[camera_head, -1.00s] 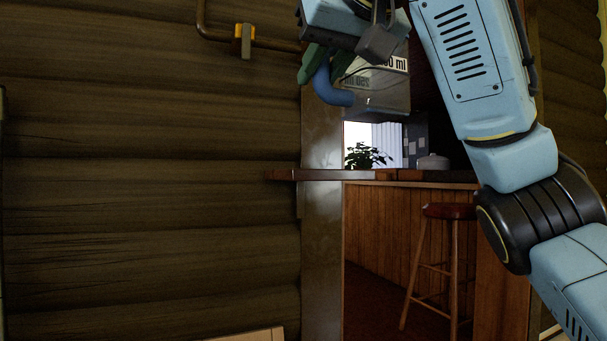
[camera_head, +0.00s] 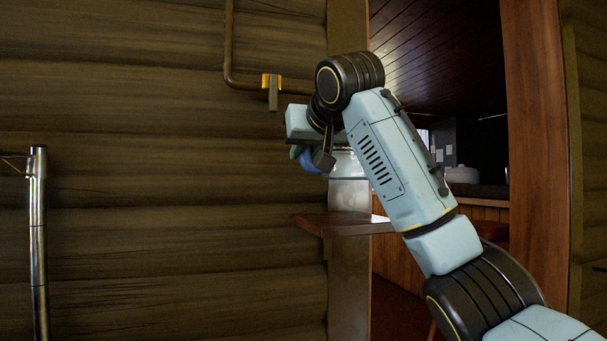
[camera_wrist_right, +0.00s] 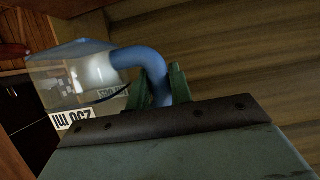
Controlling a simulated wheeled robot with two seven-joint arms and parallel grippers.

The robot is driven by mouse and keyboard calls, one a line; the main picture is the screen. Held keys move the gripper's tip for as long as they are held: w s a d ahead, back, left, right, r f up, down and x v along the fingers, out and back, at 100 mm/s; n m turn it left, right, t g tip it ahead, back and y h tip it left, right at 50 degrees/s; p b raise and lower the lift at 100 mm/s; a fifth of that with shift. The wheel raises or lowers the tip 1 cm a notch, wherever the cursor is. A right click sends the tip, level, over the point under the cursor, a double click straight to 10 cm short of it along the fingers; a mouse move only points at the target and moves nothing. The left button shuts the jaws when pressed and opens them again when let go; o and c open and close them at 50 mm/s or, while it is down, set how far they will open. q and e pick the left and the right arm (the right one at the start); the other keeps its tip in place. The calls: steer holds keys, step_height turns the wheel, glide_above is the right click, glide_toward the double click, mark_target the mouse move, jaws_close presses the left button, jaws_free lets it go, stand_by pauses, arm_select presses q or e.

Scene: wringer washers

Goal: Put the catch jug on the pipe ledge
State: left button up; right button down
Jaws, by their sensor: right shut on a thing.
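The catch jug (camera_head: 348,190) is clear with a blue handle (camera_head: 309,161), partly hidden behind my right arm in the head view. My right gripper (camera_head: 302,154) is shut on that handle. In the right wrist view the green fingers (camera_wrist_right: 160,82) close around the blue handle, and the clear jug (camera_wrist_right: 60,78) with its ml label is at upper left. A dark wooden ledge (camera_head: 325,224) juts out just below the jug. I cannot tell whether the jug's bottom touches it. My left gripper is not in view.
A pipe (camera_head: 229,45) bends along the log wall (camera_head: 130,180), with a yellow-and-grey fitting (camera_head: 272,84) near the gripper. A metal pole (camera_head: 38,240) stands at the left. An opening right of the ledge shows a counter behind my arm.

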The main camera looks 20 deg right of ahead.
steer(key=f, duration=0.1)
steer(key=w+f, duration=0.1)
steer(key=shift+f, duration=0.3)
steer(key=f, duration=0.4)
steer(key=shift+w+f+p, duration=0.2)
steer(key=shift+w+p, duration=0.05)
steer(key=shift+p, duration=0.05)
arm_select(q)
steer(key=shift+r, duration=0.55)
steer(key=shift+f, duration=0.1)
arm_select(e)
steer(key=shift+s, duration=0.1)
steer(key=shift+f, duration=0.2)
steer(key=c, duration=1.3)
jaws_free()
steer(key=shift+o, duration=0.2)
